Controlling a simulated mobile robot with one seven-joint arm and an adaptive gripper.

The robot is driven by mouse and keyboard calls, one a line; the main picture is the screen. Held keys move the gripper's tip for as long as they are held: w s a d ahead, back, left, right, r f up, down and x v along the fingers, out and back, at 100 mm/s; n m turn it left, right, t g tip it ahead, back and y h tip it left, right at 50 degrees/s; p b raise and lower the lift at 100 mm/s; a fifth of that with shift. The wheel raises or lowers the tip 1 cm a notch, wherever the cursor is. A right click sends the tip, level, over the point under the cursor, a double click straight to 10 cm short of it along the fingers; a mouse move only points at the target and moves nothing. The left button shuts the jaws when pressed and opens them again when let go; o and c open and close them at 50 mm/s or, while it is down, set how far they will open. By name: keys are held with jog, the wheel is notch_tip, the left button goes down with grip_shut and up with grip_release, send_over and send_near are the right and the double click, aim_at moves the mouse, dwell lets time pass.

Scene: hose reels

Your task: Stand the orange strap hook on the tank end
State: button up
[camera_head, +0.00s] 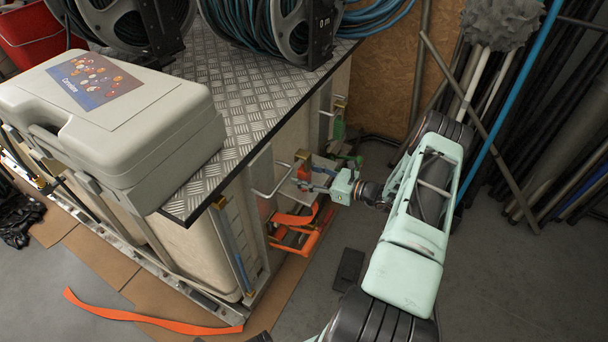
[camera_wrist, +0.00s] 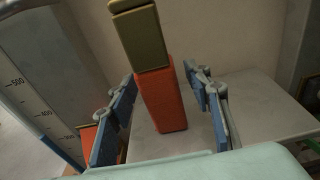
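The orange strap hook (camera_wrist: 160,100) is an upright orange block with an olive-brass upper part. In the wrist view it stands between my gripper's two blue fingers (camera_wrist: 160,76), with a visible gap on each side. My gripper is open. The hook's foot appears to be on a pale grey ledge (camera_wrist: 265,108) at the tank end, though exact contact is hard to tell. In the head view the hook (camera_head: 303,171) is small and partly hidden beside my gripper (camera_head: 316,179), near the tank end below the bench corner.
An orange ratchet and strap (camera_head: 297,232) sit below my gripper. A grey case (camera_head: 110,105) lies on the tread-plate top (camera_head: 245,105), with hose reels (camera_head: 270,25) behind. A loose orange strap (camera_head: 150,320) lies on the floor. Poles (camera_head: 500,130) lean at right.

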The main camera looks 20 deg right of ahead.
jog(key=shift+r, duration=0.1)
jog(key=shift+r+p, duration=0.2)
jog(key=shift+p, duration=0.1)
jog(key=p+v, duration=0.2)
jog(key=v, duration=1)
jog(key=shift+f, duration=0.15)
